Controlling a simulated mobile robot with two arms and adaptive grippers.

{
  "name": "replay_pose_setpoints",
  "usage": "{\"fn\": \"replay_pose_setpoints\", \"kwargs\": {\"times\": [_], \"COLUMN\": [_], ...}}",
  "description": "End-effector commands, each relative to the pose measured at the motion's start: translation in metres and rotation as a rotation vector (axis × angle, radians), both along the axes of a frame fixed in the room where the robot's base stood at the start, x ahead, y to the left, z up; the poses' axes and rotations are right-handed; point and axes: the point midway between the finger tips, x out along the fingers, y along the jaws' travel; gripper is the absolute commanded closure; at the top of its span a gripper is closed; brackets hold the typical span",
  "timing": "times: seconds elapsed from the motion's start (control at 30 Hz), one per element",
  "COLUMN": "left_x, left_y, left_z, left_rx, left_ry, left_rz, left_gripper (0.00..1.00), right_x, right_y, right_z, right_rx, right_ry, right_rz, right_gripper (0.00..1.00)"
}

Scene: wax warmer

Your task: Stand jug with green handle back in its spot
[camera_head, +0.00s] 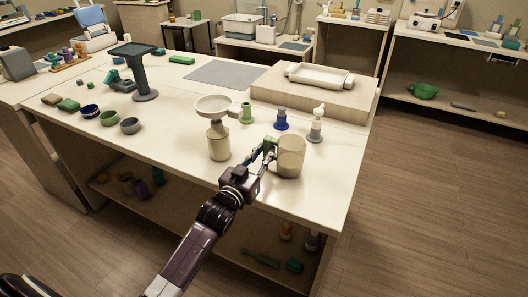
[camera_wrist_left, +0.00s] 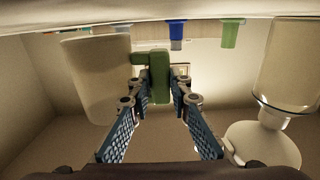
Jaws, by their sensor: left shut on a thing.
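The jug (camera_head: 291,157) is a pale, see-through beige cup with a green handle (camera_head: 268,146) on its left side. It is upright over the front part of the table. I cannot tell whether its base touches the top. My left gripper (camera_head: 263,158) is shut on the green handle. In the left wrist view the green handle (camera_wrist_left: 159,76) is between the fingers of the left gripper (camera_wrist_left: 160,92), with the jug body (camera_wrist_left: 97,75) to the left. My right gripper is not in view.
A jar with a white funnel-like dish (camera_head: 213,105) stands left of the jug. Behind are a green piece (camera_head: 246,113), a blue bottle (camera_head: 281,120) and a white pump bottle (camera_head: 316,125). A raised block (camera_head: 315,98) bears a white tray (camera_head: 320,76). The table's front right corner is clear.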

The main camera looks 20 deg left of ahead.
Motion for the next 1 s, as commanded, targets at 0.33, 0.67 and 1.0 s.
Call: {"fn": "replay_pose_setpoints", "kwargs": {"times": [0.33, 0.67, 1.0], "left_x": [0.0001, 0.0001, 0.0001], "left_y": [0.0001, 0.0001, 0.0001], "left_z": [0.0015, -0.0005, -0.0048], "left_rx": [-0.001, -0.001, -0.001], "left_ry": [-0.003, -0.003, -0.002], "left_rz": [0.0, 0.0, 0.0], "left_gripper": [1.0, 1.0, 1.0], "right_x": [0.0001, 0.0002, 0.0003], "right_y": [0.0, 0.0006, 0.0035], "right_z": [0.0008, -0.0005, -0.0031], "right_rx": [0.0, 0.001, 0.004], "right_ry": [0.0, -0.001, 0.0], "right_rz": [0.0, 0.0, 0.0], "right_gripper": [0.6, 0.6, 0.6]}}
